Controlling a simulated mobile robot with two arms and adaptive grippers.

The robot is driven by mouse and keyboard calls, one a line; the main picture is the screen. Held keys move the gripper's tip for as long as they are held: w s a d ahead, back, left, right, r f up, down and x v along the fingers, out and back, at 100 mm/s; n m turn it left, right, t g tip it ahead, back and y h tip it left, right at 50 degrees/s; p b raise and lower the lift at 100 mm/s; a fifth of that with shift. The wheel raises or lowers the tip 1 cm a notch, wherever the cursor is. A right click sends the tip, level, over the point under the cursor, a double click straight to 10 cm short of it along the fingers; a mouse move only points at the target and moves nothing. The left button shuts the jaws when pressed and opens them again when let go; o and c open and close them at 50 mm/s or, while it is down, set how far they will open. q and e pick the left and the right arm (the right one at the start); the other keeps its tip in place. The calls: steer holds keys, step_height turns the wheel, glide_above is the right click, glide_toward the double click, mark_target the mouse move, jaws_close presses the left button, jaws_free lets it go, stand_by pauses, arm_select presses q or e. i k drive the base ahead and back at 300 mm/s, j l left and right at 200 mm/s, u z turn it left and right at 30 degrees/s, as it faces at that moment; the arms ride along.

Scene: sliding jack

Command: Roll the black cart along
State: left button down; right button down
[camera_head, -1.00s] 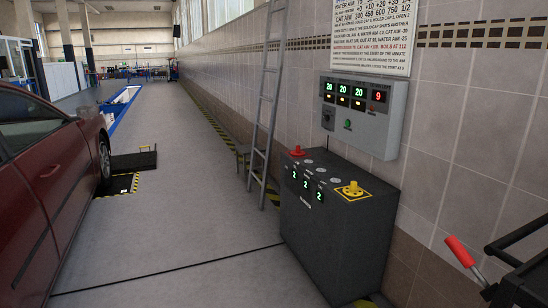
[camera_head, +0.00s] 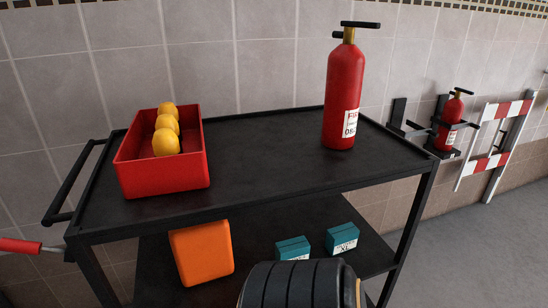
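The black cart (camera_head: 265,179) stands against the tiled wall in the head view, with its top shelf and a lower shelf (camera_head: 262,253) showing. Its black push handle (camera_head: 73,183) sticks out at the left end. A red bin (camera_head: 165,174) with several yellow balls (camera_head: 166,142) stands on the top shelf at the left. A red fire extinguisher (camera_head: 343,92) stands upright on the top shelf at the right. On the lower shelf are an orange box (camera_head: 202,252) and two teal boxes (camera_head: 342,238). Neither of my grippers shows.
A dark tyre-like object (camera_head: 299,286) is at the bottom, partly cut off. A red grip on a rod (camera_head: 20,246) is at the left edge. Another extinguisher (camera_head: 452,122) hangs on the wall, beside a red-and-white barrier (camera_head: 497,137). Grey floor at right is clear.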

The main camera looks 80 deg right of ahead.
mark_target(273, 177)
steer(key=z, duration=2.3)
